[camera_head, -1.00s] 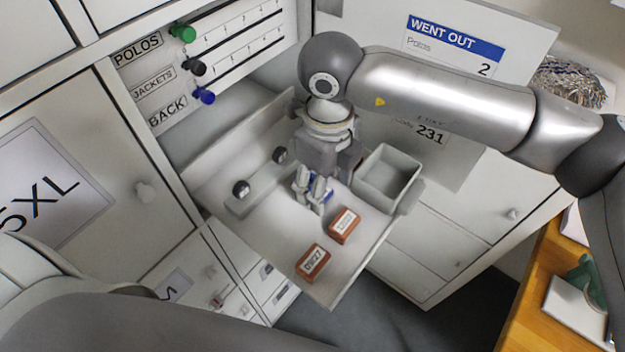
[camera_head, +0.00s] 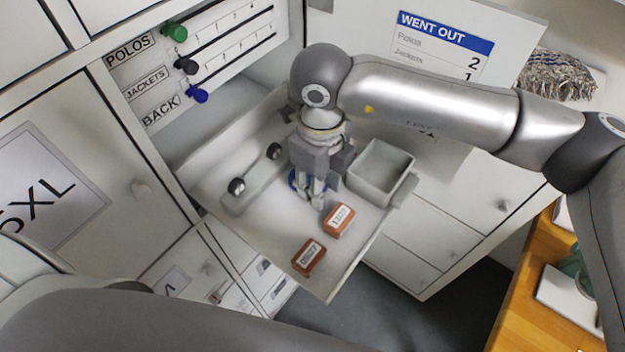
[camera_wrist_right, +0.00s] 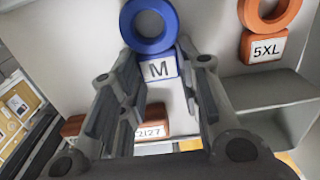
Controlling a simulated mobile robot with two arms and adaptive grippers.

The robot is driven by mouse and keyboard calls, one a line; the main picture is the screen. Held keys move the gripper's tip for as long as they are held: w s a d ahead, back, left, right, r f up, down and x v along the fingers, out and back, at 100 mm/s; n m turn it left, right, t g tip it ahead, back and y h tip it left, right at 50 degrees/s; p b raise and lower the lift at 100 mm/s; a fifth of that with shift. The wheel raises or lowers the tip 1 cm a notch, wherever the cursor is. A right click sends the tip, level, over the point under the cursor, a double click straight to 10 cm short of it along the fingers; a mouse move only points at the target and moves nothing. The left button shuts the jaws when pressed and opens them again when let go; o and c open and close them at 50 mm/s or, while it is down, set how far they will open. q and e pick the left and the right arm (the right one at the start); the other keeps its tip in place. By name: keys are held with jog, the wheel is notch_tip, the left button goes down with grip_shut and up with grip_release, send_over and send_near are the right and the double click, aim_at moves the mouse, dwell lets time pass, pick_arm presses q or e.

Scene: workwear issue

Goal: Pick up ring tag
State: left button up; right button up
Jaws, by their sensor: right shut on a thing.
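The blue ring tag (camera_wrist_right: 149,28) has a round ring above a white plate marked M (camera_wrist_right: 159,70). In the right wrist view the plate lies between the fingertips of my right gripper (camera_wrist_right: 157,62), which is shut on it. In the head view my right gripper (camera_head: 315,200) points down over the pulled-out drawer tray (camera_head: 345,262), and part of the blue ring (camera_head: 293,180) shows at its left, mostly hidden by the fingers. An orange ring tag marked 5XL (camera_wrist_right: 266,46) shows to the right in the wrist view. My left gripper is out of view.
Two red-brown labelled blocks, a nearer one (camera_head: 309,257) and a farther one (camera_head: 339,220), lie in front of my right gripper. A grey open bin (camera_head: 381,172) stands close to its right.

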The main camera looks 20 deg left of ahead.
jog(key=shift+r, duration=0.15)
jog(key=shift+r, duration=0.2)
notch_tip(320, 180, up, 2)
jog(key=shift+r+b, duration=0.1)
jog(key=shift+b, duration=0.6)
jog(key=s+r+b, duration=0.7)
jog(key=s+r, duration=0.3)
jog(key=s, duration=0.4)
jog(key=shift+d, duration=0.4)
